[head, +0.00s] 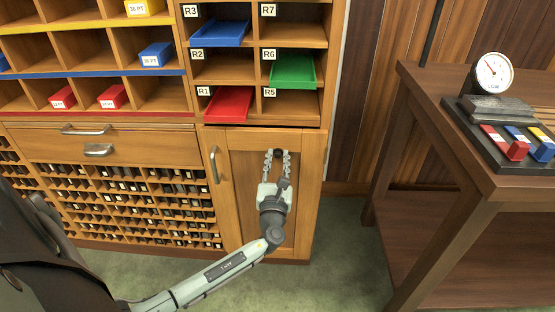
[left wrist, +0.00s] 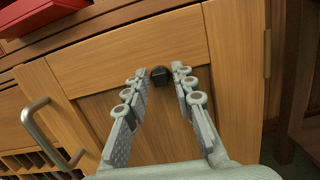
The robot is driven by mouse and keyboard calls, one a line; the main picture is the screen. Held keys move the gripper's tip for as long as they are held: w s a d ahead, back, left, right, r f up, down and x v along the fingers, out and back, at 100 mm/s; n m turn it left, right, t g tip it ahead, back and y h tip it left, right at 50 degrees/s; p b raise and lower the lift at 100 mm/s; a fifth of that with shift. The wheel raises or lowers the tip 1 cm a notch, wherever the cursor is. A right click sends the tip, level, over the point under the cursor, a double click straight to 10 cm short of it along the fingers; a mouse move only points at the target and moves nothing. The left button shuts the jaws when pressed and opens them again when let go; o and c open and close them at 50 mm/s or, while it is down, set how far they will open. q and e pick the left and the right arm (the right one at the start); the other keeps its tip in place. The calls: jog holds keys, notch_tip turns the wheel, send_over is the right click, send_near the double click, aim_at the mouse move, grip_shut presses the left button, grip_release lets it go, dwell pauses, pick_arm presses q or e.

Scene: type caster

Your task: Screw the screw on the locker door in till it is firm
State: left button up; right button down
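The locker door (head: 231,190) is a light wooden panel door under the cubbyholes, with a metal bar handle (head: 214,164) on its left side. It looks closed. The screw has a dark, blocky head (left wrist: 160,75) near the top of the door in the left wrist view. My left gripper (head: 277,153) is in front of the upper door, fingers pointing at the screw. In the left wrist view the fingers (left wrist: 158,75) stand apart on either side of the screw head. I cannot tell if they touch it. The screw's shaft is hidden. My right gripper is not in view.
Cubbyholes with blue, green and red trays (head: 228,104) sit above the door. A drawer (head: 40,146) and small slots are to its left. A dark wooden table (head: 421,90) with a dial gauge (head: 492,73) stands right. Green floor (head: 345,240) is free between.

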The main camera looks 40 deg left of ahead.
pick_arm(q)
jog(key=shift+o, duration=0.8)
jog(key=shift+s+d+f, duration=0.1)
jog(key=shift+s, duration=0.05)
jog(key=v, duration=1.1)
jog(key=shift+s+d, duration=0.15)
jog(key=shift+s, duration=0.15)
jog(key=shift+o, duration=0.4)
